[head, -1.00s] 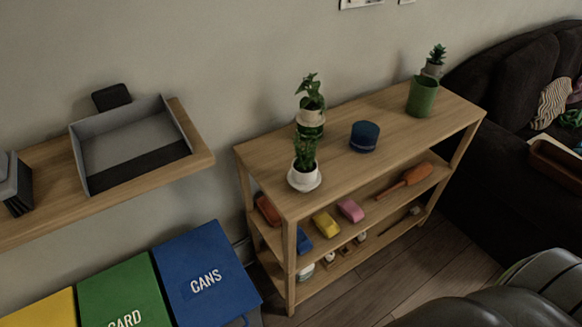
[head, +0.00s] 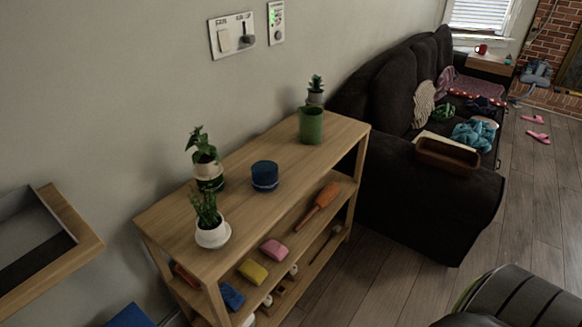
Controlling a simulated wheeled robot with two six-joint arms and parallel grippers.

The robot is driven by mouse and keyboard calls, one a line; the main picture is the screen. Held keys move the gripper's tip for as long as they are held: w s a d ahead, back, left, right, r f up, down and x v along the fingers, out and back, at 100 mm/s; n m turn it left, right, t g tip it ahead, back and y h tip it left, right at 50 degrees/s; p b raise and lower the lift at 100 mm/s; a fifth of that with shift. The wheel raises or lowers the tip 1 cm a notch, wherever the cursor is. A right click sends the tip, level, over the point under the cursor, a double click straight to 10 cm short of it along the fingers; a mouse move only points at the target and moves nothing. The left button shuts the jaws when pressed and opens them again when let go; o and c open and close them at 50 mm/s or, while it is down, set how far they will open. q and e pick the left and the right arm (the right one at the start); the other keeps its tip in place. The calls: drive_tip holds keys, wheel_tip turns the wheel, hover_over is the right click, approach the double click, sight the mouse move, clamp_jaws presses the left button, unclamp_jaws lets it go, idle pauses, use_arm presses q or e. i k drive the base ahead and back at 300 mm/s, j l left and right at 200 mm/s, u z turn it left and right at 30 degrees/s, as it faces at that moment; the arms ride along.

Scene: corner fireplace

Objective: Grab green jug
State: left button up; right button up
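A green jug (head: 311,126) stands upright near the far right end of the top of a wooden shelf unit (head: 278,149). A small potted plant (head: 316,90) is close behind it. A dark arm part of mine shows at the lower right corner, well apart from the jug. Neither gripper's fingers can be seen.
The shelf top also holds a blue pot (head: 265,176) and potted plants (head: 210,226). Lower shelves hold a yellow block (head: 253,272), a pink block (head: 273,250) and an orange brush (head: 319,208). A dark sofa (head: 440,205) stands right of the unit. Floor (head: 530,210) is open at right.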

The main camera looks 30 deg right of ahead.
sight(310, 118)
drive_tip(key=l+z, duration=0.15)
drive_tip(key=z, duration=0.7)
drive_tip(key=i+j, duration=0.05)
